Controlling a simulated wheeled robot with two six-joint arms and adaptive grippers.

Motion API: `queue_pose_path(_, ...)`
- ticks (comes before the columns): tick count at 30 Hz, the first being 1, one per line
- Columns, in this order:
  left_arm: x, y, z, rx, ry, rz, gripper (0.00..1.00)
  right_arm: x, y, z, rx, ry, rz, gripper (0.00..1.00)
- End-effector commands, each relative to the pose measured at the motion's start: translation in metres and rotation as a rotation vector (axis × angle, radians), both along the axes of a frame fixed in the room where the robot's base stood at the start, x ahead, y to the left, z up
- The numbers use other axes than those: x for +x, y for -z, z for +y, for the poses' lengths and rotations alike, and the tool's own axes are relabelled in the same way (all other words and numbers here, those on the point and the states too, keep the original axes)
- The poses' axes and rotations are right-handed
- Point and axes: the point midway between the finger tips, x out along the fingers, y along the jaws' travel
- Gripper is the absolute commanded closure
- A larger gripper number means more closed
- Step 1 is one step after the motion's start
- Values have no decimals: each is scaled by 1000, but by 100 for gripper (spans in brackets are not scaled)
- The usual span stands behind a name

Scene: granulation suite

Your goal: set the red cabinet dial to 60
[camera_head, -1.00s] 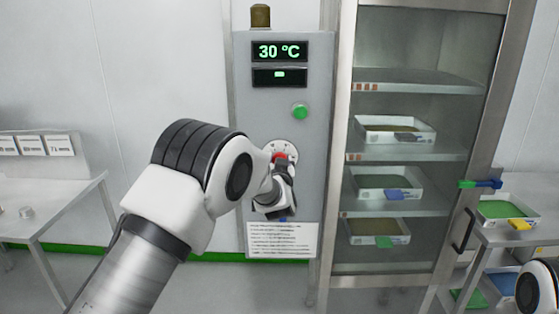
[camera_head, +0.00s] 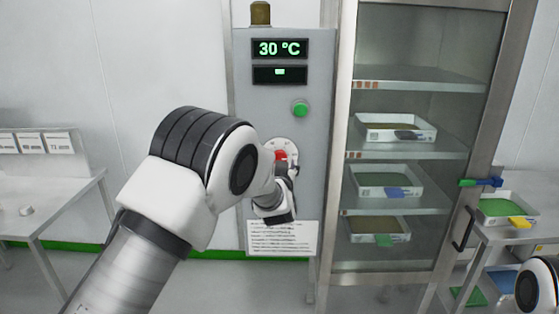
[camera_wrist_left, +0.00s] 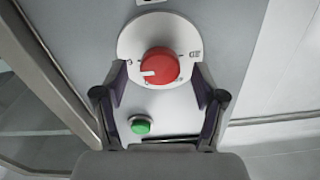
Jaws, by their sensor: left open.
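The red dial (camera_head: 281,156) sits on a round white plate on the grey cabinet front (camera_head: 318,140), partly hidden by my left arm in the head view. In the left wrist view the red dial (camera_wrist_left: 158,68) shows whole, with a white pointer mark on its left side. My left gripper (camera_wrist_left: 161,82) is open, its two dark fingers apart, one toward each side of the dial; I cannot tell whether they touch it. In the head view the left gripper (camera_head: 291,172) is just below and right of the dial. The upper display (camera_head: 279,49) reads 30 °C.
A green button (camera_head: 300,109) is above the dial; a label sheet (camera_head: 282,238) is below. A glass-doored cabinet with shelved trays (camera_head: 395,128) stands close on the right. A table (camera_head: 45,205) is at the left. My right arm shows only at the lower right edge.

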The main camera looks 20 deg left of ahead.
Motion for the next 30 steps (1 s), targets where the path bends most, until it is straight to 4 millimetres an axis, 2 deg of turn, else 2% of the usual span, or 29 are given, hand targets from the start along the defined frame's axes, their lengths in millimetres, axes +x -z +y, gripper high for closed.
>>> queue_pose_path(3, -24, 0, -7, 4, 1, 2, 30, 0, 0, 0, 0, 0, 0, 60)
queue_pose_path(7, -42, 0, -13, 1, 1, 1, 30, 0, 0, 0, 0, 0, 0, 60)
queue_pose_path(16, -46, 1, -13, 0, 0, 1, 30, 0, 0, 0, 0, 0, 0, 60)
queue_pose_path(19, -47, 15, -12, -1, -2, 22, 30, 0, 0, 0, 0, 0, 0, 60)
queue_pose_path(20, -47, 25, -11, -4, -4, 37, 30, 0, 0, 0, 0, 0, 0, 60)
queue_pose_path(23, -54, 81, 4, -20, -27, 124, 30, 0, 0, 0, 0, 0, 0, 60)
queue_pose_path(25, -72, 136, 19, -25, -45, 223, 30, 0, 0, 0, 0, 0, 0, 60)
queue_pose_path(27, -100, 193, 32, -24, -49, 345, 30, 0, 0, 0, 0, 0, 0, 60)
queue_pose_path(29, -129, 239, 40, -28, -45, 454, 30, 0, 0, 0, 0, 0, 0, 60)
queue_pose_path(30, -152, 268, 45, -34, -41, 528, 30, 0, 0, 0, 0, 0, 0, 60)
